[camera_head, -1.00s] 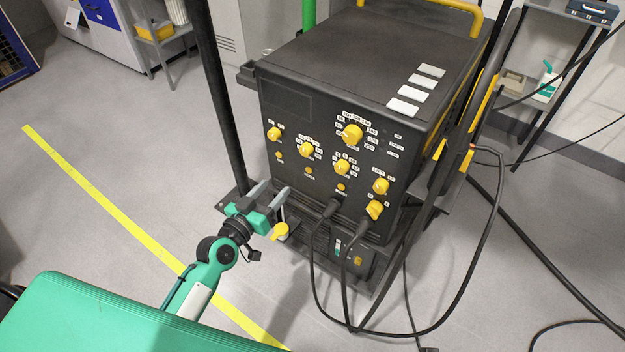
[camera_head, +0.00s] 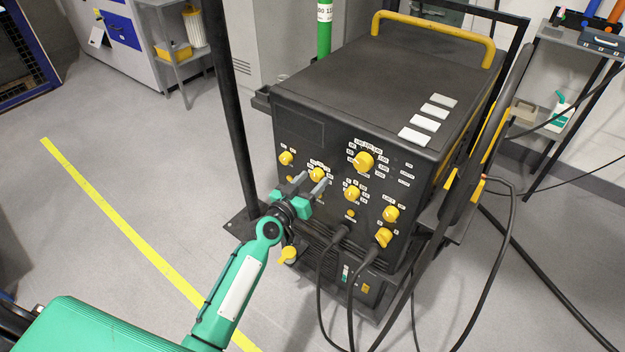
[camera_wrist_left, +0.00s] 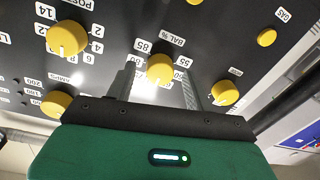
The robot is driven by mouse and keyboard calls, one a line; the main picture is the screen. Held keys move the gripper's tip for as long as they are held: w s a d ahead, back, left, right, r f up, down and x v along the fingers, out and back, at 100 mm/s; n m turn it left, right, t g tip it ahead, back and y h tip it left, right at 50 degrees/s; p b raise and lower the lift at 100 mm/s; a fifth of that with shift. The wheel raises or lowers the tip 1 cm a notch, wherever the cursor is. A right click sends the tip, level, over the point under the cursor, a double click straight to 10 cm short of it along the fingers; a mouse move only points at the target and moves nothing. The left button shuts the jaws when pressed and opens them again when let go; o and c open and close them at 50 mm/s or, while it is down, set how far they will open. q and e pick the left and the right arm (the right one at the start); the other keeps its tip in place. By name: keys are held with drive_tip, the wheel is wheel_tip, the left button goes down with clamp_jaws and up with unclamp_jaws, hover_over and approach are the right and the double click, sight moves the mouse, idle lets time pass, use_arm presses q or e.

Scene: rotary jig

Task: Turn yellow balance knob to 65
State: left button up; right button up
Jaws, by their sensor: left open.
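The yellow balance knob (camera_head: 317,174) is on the dark front panel of the welding machine, in the upper row left of the big dial. In the left wrist view the balance knob (camera_wrist_left: 159,69) sits under an upside-down "BAL %" label, with number tags such as 85 and 55 around it. My left gripper (camera_head: 310,182) is open in front of this knob. In the wrist view its fingers (camera_wrist_left: 157,88) stand either side of the knob, with gaps; I see no contact. The knob's exact setting is too small to read. My right gripper is out of view.
Other yellow knobs are close by: the large dial (camera_head: 364,162), a left knob (camera_head: 286,158) and a lower knob (camera_head: 352,193). Black cables (camera_head: 322,285) hang from the panel's lower part. A dark post (camera_head: 222,110) stands left of the machine. Floor at left is clear.

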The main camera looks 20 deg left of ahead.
use_arm(q)
drive_tip(key=shift+w+d, duration=0.1)
drive_tip(key=shift+w, duration=0.35)
drive_tip(key=c, duration=1)
drive_tip(key=shift+o, duration=0.2)
